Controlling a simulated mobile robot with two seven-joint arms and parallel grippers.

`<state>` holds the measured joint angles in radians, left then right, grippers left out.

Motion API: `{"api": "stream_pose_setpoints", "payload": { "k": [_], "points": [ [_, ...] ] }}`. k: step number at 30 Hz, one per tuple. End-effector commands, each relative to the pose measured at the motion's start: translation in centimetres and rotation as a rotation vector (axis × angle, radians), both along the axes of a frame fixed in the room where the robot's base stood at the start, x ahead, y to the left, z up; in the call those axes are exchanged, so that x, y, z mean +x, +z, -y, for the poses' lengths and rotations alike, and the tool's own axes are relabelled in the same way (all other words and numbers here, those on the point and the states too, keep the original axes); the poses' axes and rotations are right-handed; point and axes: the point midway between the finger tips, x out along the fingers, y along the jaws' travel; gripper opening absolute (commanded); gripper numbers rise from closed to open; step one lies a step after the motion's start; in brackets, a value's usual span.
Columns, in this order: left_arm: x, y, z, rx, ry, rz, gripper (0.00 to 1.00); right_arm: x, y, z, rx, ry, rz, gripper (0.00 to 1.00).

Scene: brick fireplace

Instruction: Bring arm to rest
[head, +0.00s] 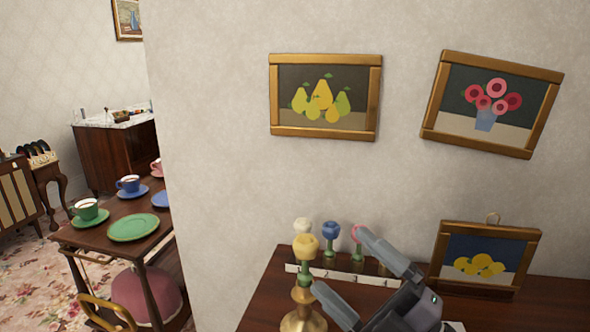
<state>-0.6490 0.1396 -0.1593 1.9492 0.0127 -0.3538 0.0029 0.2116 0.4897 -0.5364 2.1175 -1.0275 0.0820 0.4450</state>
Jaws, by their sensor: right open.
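My right gripper (340,272) is in the lower middle of the head view, above the dark wooden table (258,314). Its two grey fingers are spread apart and I see nothing held between them. The fingers point up and to the left, close in the picture to the flower holders. My left gripper is not in view.
A brass vase with a yellow flower (306,248) and a white rack with several flowers (303,226) stand by the fingers. A lemon picture (486,254) leans at the right. Two framed pictures, pears (324,97) and tilted flowers (492,103), hang above. A tea table (110,232) stands left.

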Motion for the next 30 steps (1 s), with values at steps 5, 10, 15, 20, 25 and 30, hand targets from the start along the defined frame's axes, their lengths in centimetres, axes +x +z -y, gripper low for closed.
{"api": "stream_pose_setpoints", "payload": {
  "k": [5,10,15,20,25,30],
  "points": [
    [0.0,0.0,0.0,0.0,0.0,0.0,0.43,1.8,-2.3,5.9,0.267,-0.286,-0.27,0.97],
    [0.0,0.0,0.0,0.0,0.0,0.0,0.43,1.5,-8.3,11.4,0.427,-0.552,-0.595,0.97],
    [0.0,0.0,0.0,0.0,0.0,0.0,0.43,-2.1,-16.2,15.1,0.497,-0.782,-0.978,0.97],
    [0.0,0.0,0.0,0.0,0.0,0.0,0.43,-7.7,-22.3,16.6,0.49,-0.925,-1.322,0.97],
    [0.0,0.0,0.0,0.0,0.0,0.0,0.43,-13.1,-26.0,16.6,0.45,-0.997,-1.596,0.97],
    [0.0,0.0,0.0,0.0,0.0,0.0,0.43,-18.0,-28.0,16.2,0.395,-1.027,-1.817,0.97]
  ]
}}
